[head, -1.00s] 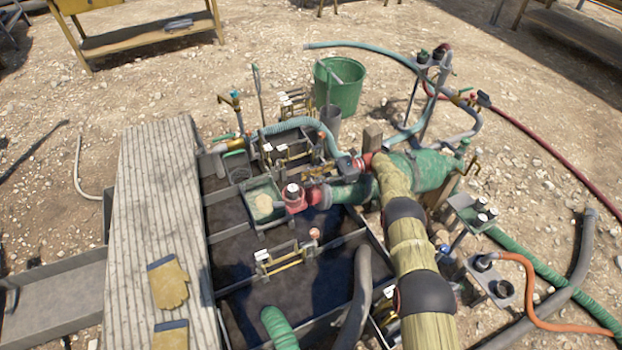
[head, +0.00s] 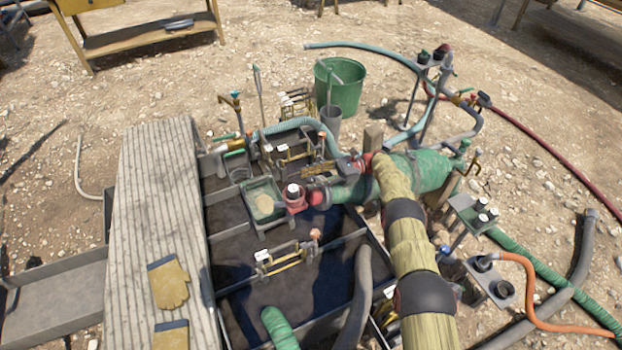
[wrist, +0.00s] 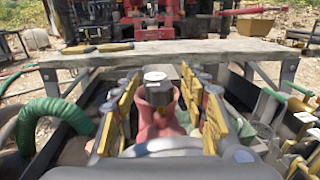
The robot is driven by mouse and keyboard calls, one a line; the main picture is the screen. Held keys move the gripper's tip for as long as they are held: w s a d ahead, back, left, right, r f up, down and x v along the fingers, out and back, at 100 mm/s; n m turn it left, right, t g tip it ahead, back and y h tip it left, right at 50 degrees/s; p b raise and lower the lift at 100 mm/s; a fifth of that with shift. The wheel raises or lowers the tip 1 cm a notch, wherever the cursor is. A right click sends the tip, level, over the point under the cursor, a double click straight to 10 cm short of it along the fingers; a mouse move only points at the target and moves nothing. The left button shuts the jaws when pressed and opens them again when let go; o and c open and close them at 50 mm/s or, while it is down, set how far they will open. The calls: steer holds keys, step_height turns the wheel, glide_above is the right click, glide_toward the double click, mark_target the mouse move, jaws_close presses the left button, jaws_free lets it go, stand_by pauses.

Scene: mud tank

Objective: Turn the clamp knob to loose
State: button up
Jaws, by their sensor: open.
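The likely clamp knob (wrist: 157,82) is a dark block with a pale top on a red fitting (wrist: 155,118), near the middle of the wrist view. In the head view the knob (head: 293,189) and the red fitting (head: 296,204) sit at the left end of a short green pipe over the tank. My gripper (wrist: 162,98) is open. Its yellow-padded fingers stand left and right of the red fitting in the wrist view, with visible gaps. In the head view my gripper (head: 318,176) is just right of and behind the knob. I cannot tell the knob's setting.
A long grey plank (head: 150,220) with yellow gloves (head: 170,285) lies left of the tank. A green pipe (head: 345,192) runs beneath my gripper. A ribbed green hose (wrist: 45,115) is left in the wrist view. A small tray (head: 263,183) stands left of the knob.

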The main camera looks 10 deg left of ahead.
mark_target(311, 178)
step_height(311, 178, up, 10)
steer(key=shift+f, duration=0.1)
stand_by(0.4)
